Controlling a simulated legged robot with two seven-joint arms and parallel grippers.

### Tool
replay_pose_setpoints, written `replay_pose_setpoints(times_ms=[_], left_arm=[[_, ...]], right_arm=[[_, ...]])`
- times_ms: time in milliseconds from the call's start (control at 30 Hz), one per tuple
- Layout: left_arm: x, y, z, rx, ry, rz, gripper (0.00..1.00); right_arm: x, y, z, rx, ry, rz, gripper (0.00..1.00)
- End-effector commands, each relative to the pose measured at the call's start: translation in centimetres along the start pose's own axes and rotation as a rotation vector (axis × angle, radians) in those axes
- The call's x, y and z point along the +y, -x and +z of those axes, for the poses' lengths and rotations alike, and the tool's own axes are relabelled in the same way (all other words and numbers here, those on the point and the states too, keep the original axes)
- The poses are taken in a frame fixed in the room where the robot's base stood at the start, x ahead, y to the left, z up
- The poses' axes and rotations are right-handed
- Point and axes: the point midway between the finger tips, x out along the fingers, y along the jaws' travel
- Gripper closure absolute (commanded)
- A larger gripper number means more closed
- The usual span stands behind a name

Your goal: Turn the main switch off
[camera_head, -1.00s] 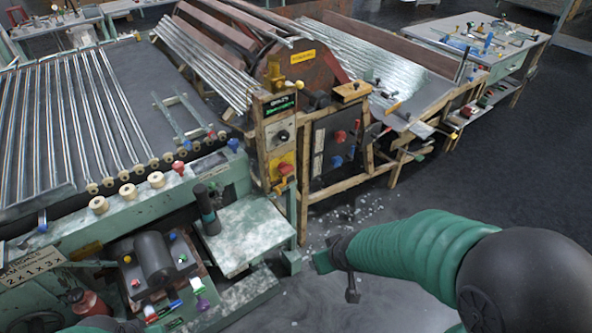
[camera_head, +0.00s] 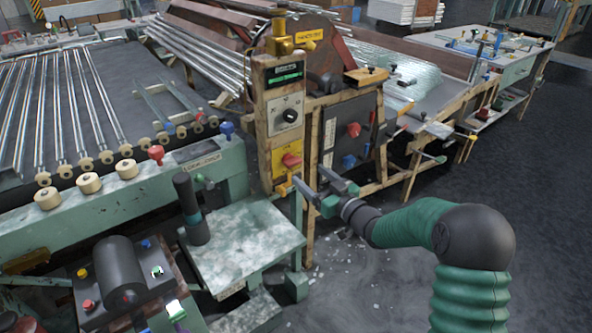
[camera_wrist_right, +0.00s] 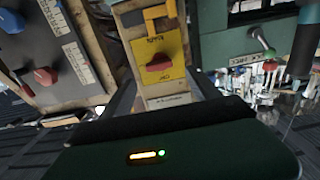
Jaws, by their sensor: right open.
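The main switch is a red knob (camera_head: 291,160) on a yellow plate (camera_head: 277,157), low on a wooden post panel. In the right wrist view the red knob (camera_wrist_right: 159,62) and its yellow plate (camera_wrist_right: 172,46) show beyond the fingers, with lettering on either side of the knob. My right gripper (camera_head: 316,187) is open and empty, a little below and right of the knob, and appears apart from it. In the right wrist view its dark fingers (camera_wrist_right: 163,95) spread either side of the lower plate. My left gripper is not in view.
Above the switch are a black dial (camera_head: 290,115) and a green display (camera_head: 286,74). A grey panel (camera_head: 349,135) with red and blue knobs stands just right. A green-legged side table (camera_head: 240,245) lies below left. Open floor (camera_head: 380,290) is at the lower right.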

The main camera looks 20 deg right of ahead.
Motion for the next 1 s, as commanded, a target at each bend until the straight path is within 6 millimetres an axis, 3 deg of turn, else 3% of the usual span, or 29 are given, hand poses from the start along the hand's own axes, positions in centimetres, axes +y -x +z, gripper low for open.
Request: replay_pose_setpoints(times_ms=[100,300,667,1000], left_arm=[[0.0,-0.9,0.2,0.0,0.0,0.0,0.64],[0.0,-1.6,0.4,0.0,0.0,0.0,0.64],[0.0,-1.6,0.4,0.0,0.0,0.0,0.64],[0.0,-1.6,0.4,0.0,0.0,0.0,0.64]], right_arm=[[-0.1,-3.1,0.4,0.001,0.002,-0.002,0.29],[0.0,-6.6,0.2,-0.001,0.001,0.0,0.29],[0.0,-7.5,0.0,-0.002,0.001,0.001,0.29],[0.0,-7.4,0.0,-0.002,0.001,0.001,0.74]])
